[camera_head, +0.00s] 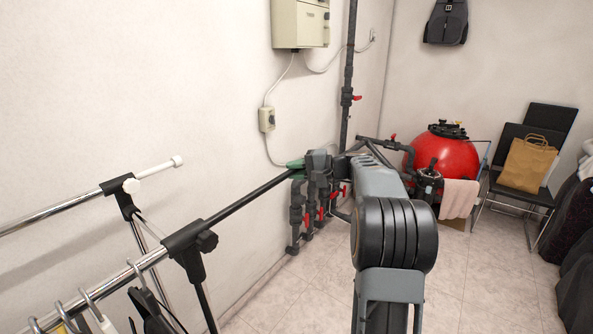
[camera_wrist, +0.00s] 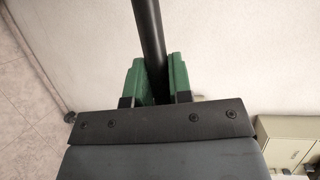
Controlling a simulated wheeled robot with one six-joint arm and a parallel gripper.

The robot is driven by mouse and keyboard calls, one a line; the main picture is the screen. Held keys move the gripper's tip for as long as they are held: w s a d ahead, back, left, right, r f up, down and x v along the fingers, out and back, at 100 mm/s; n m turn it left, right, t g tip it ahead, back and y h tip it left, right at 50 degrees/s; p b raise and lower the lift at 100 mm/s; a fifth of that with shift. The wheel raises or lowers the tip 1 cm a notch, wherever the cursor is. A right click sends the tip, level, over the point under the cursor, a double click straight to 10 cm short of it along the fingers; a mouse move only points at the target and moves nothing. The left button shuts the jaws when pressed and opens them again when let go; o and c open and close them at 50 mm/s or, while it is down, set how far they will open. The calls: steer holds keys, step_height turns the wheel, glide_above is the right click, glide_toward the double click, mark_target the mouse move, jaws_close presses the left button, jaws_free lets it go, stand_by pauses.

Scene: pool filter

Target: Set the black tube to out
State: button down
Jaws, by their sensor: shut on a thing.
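The black tube (camera_head: 255,199) is a long dark bar. In the head view it runs from a black clamp on the clothes rack, at the lower left, up to my gripper. My gripper (camera_head: 293,164) has green fingers and is at the tube's far right end. In the wrist view, my gripper (camera_wrist: 157,80) has its two green fingers on either side of the black tube (camera_wrist: 148,35), shut on it. The tube extends up out of that view. Its end between the fingers is partly hidden.
A metal clothes rack (camera_head: 95,275) with hangers stands at the lower left. Dark pipes with red valves (camera_head: 308,205) run along the wall behind my gripper. A red filter tank (camera_head: 440,155) and a chair (camera_head: 522,180) stand at the back right. Tiled floor (camera_head: 470,270) is clear at centre right.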

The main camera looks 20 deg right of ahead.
steer(key=c, duration=1.1)
jaws_free()
steer(key=shift+o, duration=0.2)
steer(key=v, duration=1.3)
steer(key=shift+s+d+b, duration=0.15)
steer(key=shift+d+b, duration=0.2)
step_height(320, 180, down, 8)
steer(key=d+m+g+h, duration=0.1)
steer(key=m+h, duration=0.2)
steer(key=s+a+f+g+h+p, duration=0.1)
steer(key=s+a+f+g+h, duration=0.3)
steer(key=s+a+f, duration=0.15)
steer(key=s+a+n+h+p, duration=0.2)
steer(key=s+a+n, duration=0.3)
steer(key=s+a, duration=0.2)
steer(key=s+a+n+g+h+p, duration=0.1)
steer(key=s+a+n, duration=0.5)
steer(key=a, duration=0.6)
steer(key=s+h+p, duration=0.1)
steer(key=h, duration=0.1)
steer(key=shift+r+n+h, duration=0.3)
steer(key=shift+r, duration=0.05)
